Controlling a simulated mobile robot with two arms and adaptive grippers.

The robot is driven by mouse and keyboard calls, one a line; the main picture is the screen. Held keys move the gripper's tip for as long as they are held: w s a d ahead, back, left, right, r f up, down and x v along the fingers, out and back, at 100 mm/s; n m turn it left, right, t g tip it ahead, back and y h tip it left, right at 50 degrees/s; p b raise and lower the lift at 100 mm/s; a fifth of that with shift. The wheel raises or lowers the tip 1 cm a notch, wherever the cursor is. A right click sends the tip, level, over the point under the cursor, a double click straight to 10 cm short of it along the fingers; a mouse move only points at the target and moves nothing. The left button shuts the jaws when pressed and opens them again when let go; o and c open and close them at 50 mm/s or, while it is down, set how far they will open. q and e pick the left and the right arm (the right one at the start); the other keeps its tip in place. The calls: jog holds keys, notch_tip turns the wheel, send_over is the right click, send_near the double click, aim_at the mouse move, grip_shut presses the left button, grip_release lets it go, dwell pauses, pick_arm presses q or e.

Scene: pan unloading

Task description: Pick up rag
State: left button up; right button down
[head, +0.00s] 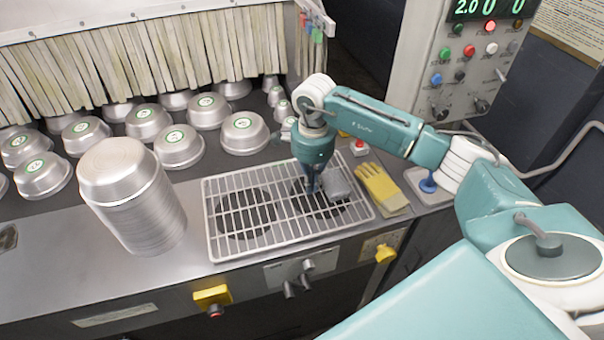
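A small grey folded piece (338,184), which looks like the rag, lies on the right part of the white wire rack (226,257). My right gripper (313,190) points down over the rack, just left of the grey piece. Its fingers are small and dark here, and I cannot tell whether they touch the piece or how far apart they are. My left gripper is not in view.
Yellow gloves (382,188) lie right of the rack. A tall stack of metal pans (135,200) stands to its left. Several upturned pans (244,133) sit behind, under a strip curtain (150,55). A control panel (470,60) stands at the back right.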

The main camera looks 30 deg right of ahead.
aim_at(335, 180)
jog(key=shift+s+d+r, duration=0.1)
jog(key=shift+s+d, duration=0.05)
jog(key=shift+d, duration=0.4)
jog(key=d+b, duration=0.2)
jog(key=d, duration=0.1)
jog(key=s+d+b, duration=0.1)
jog(key=d, duration=0.1)
jog(key=shift+s+d+f, duration=0.1)
jog(key=shift+d+f, duration=0.05)
jog(key=shift+f, duration=0.1)
jog(key=shift+d+r, duration=0.15)
jog(key=shift+d, duration=0.1)
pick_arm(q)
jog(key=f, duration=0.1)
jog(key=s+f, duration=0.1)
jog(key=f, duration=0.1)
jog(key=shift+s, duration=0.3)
pick_arm(e)
jog(key=shift+a, duration=0.1)
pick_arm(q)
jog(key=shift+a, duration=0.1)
pick_arm(e)
jog(key=shift+a, duration=0.1)
